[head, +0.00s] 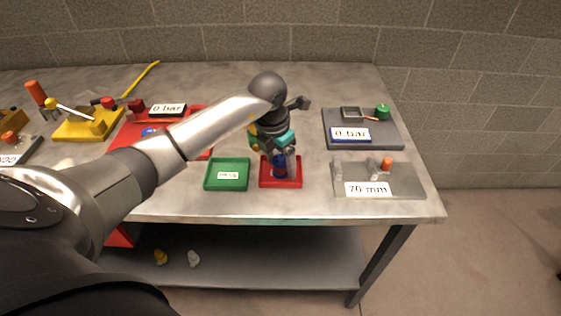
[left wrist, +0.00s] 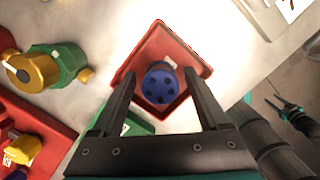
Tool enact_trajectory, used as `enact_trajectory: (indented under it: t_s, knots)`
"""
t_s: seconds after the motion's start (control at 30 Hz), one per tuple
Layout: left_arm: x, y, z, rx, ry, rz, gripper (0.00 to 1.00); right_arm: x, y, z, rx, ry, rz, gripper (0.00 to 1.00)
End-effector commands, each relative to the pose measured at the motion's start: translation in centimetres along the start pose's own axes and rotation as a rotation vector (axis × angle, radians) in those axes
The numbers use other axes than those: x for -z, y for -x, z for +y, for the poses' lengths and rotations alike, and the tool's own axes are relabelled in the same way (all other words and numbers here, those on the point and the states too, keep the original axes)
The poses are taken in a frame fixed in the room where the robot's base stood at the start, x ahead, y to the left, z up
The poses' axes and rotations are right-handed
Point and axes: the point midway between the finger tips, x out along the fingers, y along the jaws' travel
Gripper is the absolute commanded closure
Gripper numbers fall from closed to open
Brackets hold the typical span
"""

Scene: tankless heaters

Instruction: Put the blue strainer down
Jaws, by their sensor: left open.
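The blue strainer (left wrist: 161,83) stands in the small red tray (left wrist: 150,48), its round, holed end facing the left wrist camera. In the head view the strainer (head: 279,170) is partly hidden by my gripper, and the red tray (head: 281,185) sits near the table's front edge. My left gripper (left wrist: 160,80) is open, with one finger on each side of the strainer and visible gaps between. What seems to be my right gripper (left wrist: 288,112) shows small at the right of the left wrist view, away from the tray; its jaw state is unclear.
A green tray (head: 227,187) with a label stands just left of the red tray. A grey block labelled 70 mm (head: 395,178) and a dark 0 bar board (head: 385,140) are at the right. A green and yellow part (left wrist: 58,66) lies close by on the left.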

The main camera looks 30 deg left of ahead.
Motion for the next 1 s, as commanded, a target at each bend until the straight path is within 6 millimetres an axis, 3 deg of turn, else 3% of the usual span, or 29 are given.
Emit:
enact_trajectory:
  t_s: [0.17,0.4,0.6,0.77,1.0]
  knots:
    - [-0.2,2.4,0.1,-0.001,-0.001,-0.005,0.22,0.1,0.5,0.0,0.000,0.000,0.000,0.50]
    - [-0.2,7.7,0.1,-0.002,-0.001,-0.005,0.22,0.1,1.2,0.0,0.001,0.000,0.001,0.50]
    - [-0.1,11.0,0.0,-0.001,0.000,-0.003,0.22,0.2,1.5,0.0,0.001,0.000,0.001,0.50]
    - [-0.1,12.1,0.0,-0.001,-0.001,-0.002,0.22,0.2,1.6,0.0,0.001,0.000,0.001,0.50]
    - [0.0,12.2,0.0,0.000,0.000,0.000,0.22,0.2,1.6,0.0,0.001,0.000,0.001,0.50]
